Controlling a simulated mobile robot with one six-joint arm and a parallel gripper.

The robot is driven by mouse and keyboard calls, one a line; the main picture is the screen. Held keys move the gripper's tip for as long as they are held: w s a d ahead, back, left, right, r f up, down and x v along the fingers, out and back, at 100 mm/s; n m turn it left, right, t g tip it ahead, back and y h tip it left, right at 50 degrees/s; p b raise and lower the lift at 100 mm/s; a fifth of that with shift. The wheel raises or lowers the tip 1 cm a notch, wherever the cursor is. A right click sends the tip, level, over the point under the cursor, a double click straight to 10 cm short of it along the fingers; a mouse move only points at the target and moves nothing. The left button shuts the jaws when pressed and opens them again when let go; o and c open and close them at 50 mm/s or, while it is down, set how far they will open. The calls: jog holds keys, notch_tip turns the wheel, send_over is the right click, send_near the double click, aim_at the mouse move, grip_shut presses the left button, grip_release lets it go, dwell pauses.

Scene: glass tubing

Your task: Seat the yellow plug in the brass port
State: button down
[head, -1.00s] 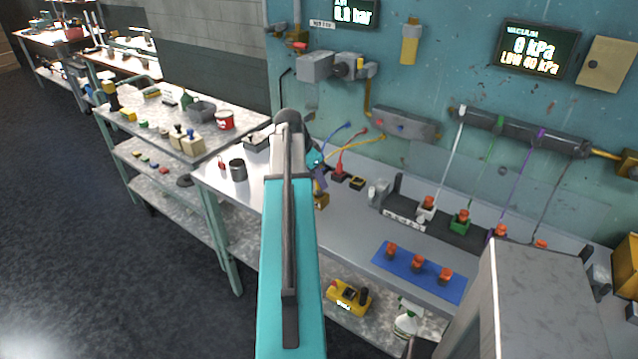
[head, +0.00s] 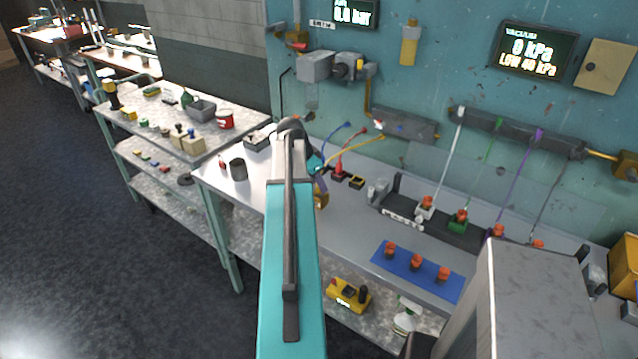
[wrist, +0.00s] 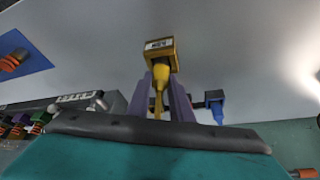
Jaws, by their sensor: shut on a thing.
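The yellow plug (wrist: 159,76) is held between the two purple fingers of my gripper (wrist: 160,102) in the wrist view, with its yellow lead trailing back between them. Its far end meets the labelled brass port (wrist: 160,46); I cannot tell how deep it sits. In the head view the brass port (head: 321,199) shows just right of my arm on the bench, below my mostly hidden gripper (head: 321,184). The plug itself is hidden there.
A blue plug (wrist: 217,112) stands close beside my fingers. A red plug (head: 339,163) and a black-and-yellow block (head: 357,182) stand right of the brass port. A blue mat (head: 378,264) with orange-topped pieces lies further right. Several hoses hang from the wall manifolds.

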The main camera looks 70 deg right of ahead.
jog(key=shift+f, duration=0.4)
jog(key=c, duration=1.6)
grip_release()
jog(key=shift+f, duration=0.1)
jog(key=shift+r, duration=0.2)
jog(key=shift+b+v, duration=1.4)
jog(key=shift+v, duration=4.55)
jog(key=shift+w, duration=0.1)
